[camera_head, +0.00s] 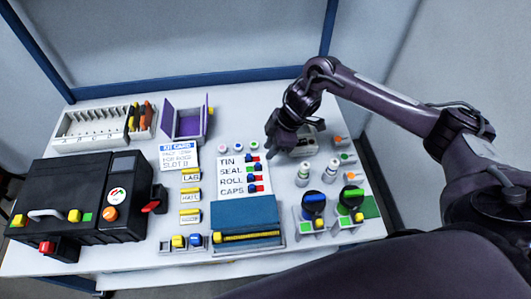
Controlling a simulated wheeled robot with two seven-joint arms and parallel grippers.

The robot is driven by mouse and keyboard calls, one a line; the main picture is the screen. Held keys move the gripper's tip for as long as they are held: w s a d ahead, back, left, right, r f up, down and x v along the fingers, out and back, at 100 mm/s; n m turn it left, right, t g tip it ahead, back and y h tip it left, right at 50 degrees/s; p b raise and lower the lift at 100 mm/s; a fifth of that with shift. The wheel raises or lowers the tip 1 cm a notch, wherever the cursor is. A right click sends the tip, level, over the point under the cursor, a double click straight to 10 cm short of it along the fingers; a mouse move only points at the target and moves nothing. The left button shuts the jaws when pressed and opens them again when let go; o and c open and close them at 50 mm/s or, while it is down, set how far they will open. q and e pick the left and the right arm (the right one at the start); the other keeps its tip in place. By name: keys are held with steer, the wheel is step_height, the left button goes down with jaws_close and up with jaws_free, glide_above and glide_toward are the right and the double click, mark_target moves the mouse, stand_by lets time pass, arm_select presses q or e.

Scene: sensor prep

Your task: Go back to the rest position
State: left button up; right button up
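My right arm comes in from the right and reaches over the back right part of the white table (255,105). My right gripper (270,158) points down beside the upper right of the checklist card (232,189). It is small and dark, so the gap between its fingers cannot be made out. It partly covers a grey item (306,143) behind it. My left gripper does not show in the head view.
A black machine (85,205) fills the table's left side. A slotted rack (90,127) and a purple open box (185,120) stand at the back. A blue block in a tray (247,213) lies at the front. Blue-topped (313,198) and green-topped (351,197) devices stand front right.

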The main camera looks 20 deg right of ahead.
steer(key=shift+d+r, duration=0.15)
steer(key=shift+r, duration=0.25)
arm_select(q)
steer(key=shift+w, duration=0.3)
